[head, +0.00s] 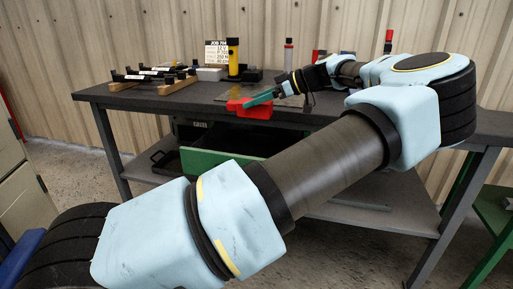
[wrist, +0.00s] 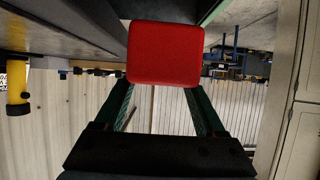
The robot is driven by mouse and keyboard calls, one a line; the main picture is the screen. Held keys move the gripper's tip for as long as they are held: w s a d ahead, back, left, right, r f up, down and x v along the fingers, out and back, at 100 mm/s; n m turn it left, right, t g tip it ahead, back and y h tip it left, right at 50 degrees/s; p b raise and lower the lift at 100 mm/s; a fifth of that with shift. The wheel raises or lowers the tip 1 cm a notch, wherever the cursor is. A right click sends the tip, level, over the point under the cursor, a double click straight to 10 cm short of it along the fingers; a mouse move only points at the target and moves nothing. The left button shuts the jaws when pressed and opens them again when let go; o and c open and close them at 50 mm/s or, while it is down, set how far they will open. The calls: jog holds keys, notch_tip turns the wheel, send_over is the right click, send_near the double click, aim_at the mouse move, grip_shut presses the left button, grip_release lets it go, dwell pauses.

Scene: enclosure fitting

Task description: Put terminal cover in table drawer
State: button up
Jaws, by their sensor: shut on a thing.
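The red terminal cover (head: 250,110) is held at the tips of my gripper (head: 257,100), in front of the table's edge in the head view. In the wrist view the red cover (wrist: 165,52) sits between the green fingers of my gripper (wrist: 164,84), which is shut on it. The table drawer (head: 205,161) has a green front and is pulled open below the tabletop. Its dark inside shows in part. The cover appears above and to the right of the drawer front. My arm hides the right part of the drawer.
The dark tabletop (head: 190,95) carries black rails on wooden blocks (head: 155,76), a yellow flashlight (head: 233,56), a job sign (head: 216,52) and several tools. A lower shelf (head: 375,208) is below. A cabinet (head: 25,190) stands at the left.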

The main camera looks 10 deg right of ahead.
notch_tip(320, 180, down, 16)
jog(key=shift+f+p, duration=0.2)
jog(key=shift+p, duration=0.15)
jog(key=o, duration=1.4)
jog(key=b+v, duration=0.1)
jog(key=v, duration=1.1)
